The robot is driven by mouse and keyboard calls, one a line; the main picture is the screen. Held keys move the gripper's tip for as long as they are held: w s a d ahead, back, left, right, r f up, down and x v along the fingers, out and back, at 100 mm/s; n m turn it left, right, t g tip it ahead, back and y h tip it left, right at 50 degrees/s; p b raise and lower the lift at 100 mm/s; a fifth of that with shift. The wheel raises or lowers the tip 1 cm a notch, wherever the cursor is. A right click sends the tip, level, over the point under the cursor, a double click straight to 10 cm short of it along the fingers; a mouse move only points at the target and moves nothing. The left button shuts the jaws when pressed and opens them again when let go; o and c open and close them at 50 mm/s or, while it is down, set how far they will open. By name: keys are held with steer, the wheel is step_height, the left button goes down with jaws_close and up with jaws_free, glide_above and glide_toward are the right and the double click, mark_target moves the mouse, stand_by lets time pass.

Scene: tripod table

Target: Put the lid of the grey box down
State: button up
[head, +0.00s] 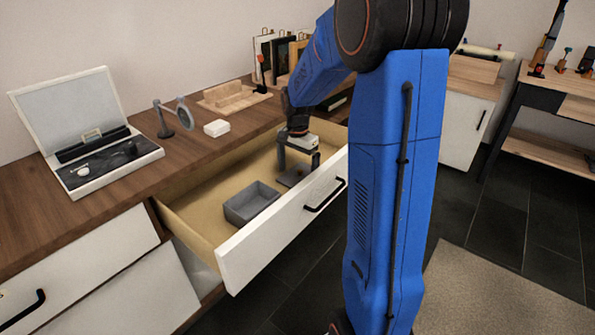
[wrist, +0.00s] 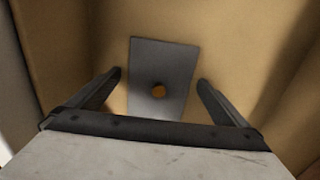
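The grey box (head: 252,204) stands in the open drawer, with its top open and its inside bare where I can see it. Its flat grey lid (head: 291,179) lies apart from it on the drawer floor, to the right. My gripper (head: 298,167) is over the lid, pointing down into the drawer. In the wrist view my gripper (wrist: 160,77) is open, one finger on each side of the lid, with gaps between fingers and lid.
The drawer's white front (head: 285,225) and wooden sides surround the box and lid. On the wooden counter (head: 50,215) stand an open case (head: 85,145), a round mirror-like stand (head: 184,113), a small white block (head: 217,128) and a wooden tray (head: 233,97). Drawer floor around the box is clear.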

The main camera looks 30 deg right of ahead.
mark_target(297, 177)
steer(key=shift+r, duration=0.1)
step_height(297, 177, up, 11)
steer(key=s+a+r+n+t, duration=0.1)
steer(key=s+a+n, duration=0.2)
steer(key=s, duration=0.4)
steer(key=s+a+r+n+t, duration=0.1)
steer(key=s+a+n, duration=0.2)
steer(key=s+a, duration=0.2)
steer(key=s+a+r+n+t, duration=0.1)
steer(key=s+a+r+n, duration=0.1)
steer(key=s, duration=0.7)
steer(key=shift+s+a+n, duration=0.15)
steer(key=shift+a+n, duration=0.75)
steer(key=shift+a, duration=0.1)
steer(key=s+a+f+n+t, duration=0.1)
steer(key=s+a+f+n, duration=0.1)
steer(key=s, duration=0.6)
steer(key=shift+s+a+f+n+t, duration=0.25)
steer(key=shift+f+n+t, duration=0.15)
steer(key=shift+f+n, duration=0.5)
